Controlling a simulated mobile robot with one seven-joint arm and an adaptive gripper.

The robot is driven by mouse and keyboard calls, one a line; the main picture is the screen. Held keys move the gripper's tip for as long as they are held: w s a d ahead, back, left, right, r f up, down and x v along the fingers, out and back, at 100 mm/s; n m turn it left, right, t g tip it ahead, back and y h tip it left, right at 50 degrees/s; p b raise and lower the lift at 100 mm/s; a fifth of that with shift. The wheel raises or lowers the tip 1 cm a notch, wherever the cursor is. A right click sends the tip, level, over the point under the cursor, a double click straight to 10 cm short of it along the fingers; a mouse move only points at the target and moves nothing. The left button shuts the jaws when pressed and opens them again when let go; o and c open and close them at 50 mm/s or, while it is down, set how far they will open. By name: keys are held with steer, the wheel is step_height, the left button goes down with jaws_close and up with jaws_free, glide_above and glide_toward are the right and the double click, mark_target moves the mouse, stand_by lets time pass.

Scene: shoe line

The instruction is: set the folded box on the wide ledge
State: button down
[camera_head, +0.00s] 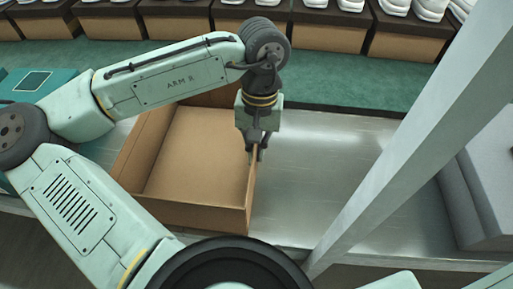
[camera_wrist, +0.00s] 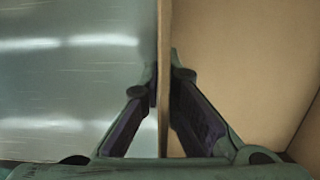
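The folded box (camera_head: 195,160) is an open, empty brown cardboard box. It is upright over the bare metal ledge (camera_head: 325,170), left of its middle; whether its base touches the metal is hard to tell. My gripper (camera_head: 256,152) points down at the box's right wall. In the wrist view, the wall's edge (camera_wrist: 165,70) runs between my two fingers (camera_wrist: 163,82), which close in on it from both sides. One finger is inside the box and the other outside. My arm hides part of the box's far left side.
A slanted pale post (camera_head: 415,130) stands right of the box, in front of the ledge. A grey block (camera_head: 485,180) is beyond it. A teal box (camera_head: 40,85) lies at the left. White shoes on brown boxes (camera_head: 325,35) line the back. The metal right of the box is clear.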

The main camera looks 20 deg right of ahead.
steer(key=shift+f, duration=0.2)
steer(key=c, duration=1.8)
jaws_free()
steer(key=shift+r, duration=0.15)
step_height(320, 180, up, 12)
steer(key=w, duration=0.1)
steer(key=shift+w+d+b, duration=0.15)
steer(key=shift+d+b, duration=0.25)
